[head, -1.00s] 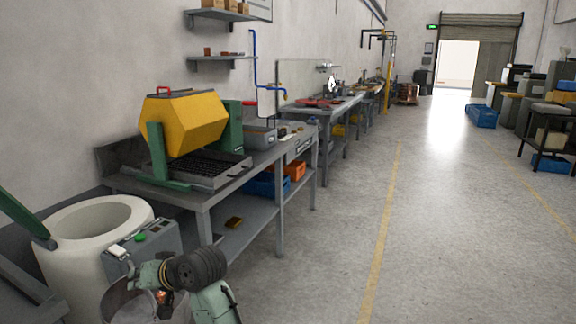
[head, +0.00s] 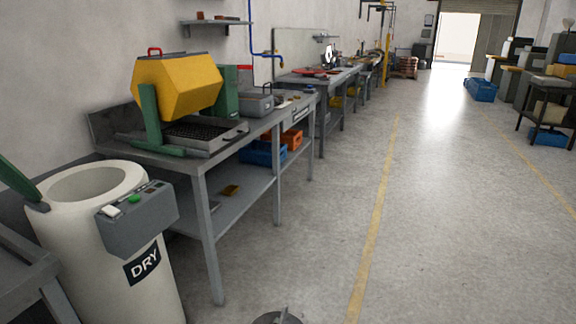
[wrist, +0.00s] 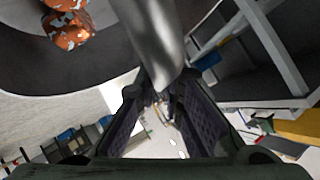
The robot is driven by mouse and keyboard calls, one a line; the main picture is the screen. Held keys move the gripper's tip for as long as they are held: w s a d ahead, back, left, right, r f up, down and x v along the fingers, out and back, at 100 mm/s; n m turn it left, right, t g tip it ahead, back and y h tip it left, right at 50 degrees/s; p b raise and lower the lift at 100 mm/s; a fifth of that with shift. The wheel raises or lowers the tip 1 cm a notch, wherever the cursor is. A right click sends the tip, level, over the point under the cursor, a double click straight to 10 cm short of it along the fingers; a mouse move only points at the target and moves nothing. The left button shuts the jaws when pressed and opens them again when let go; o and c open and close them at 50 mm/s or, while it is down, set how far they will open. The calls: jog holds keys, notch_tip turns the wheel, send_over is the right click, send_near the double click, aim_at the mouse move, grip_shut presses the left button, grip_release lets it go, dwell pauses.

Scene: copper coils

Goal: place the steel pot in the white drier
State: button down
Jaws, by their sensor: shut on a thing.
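The white drier (head: 60,225) stands at the lower left in the head view, with a round open mouth, a "DRY" label and a grey control box. Its green lid (head: 20,182) is tilted up at the left edge. In the wrist view, my gripper (wrist: 165,90) is shut on shiny steel of the pot (wrist: 152,45). Orange and white mottled lumps (wrist: 68,25) show against the dark curved area at the upper left. The gripper and pot are not clearly visible in the head view, so their place relative to the drier cannot be told.
A grey workbench (head: 212,235) with a yellow tumbler (head: 178,85) stands beyond the drier. A grey table (head: 22,268) is at the lower left edge. Blue (head: 262,153) and orange bins sit on the bench's lower shelf.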

jog(key=shift+m+h, duration=0.5)
jog(key=s+d+f, duration=0.1)
jog(key=f, duration=0.1)
jog(key=s+d+f, duration=0.2)
jog(key=shift+s+d+f, duration=0.2)
jog(key=shift+f, duration=0.1)
jog(key=shift+a, duration=0.1)
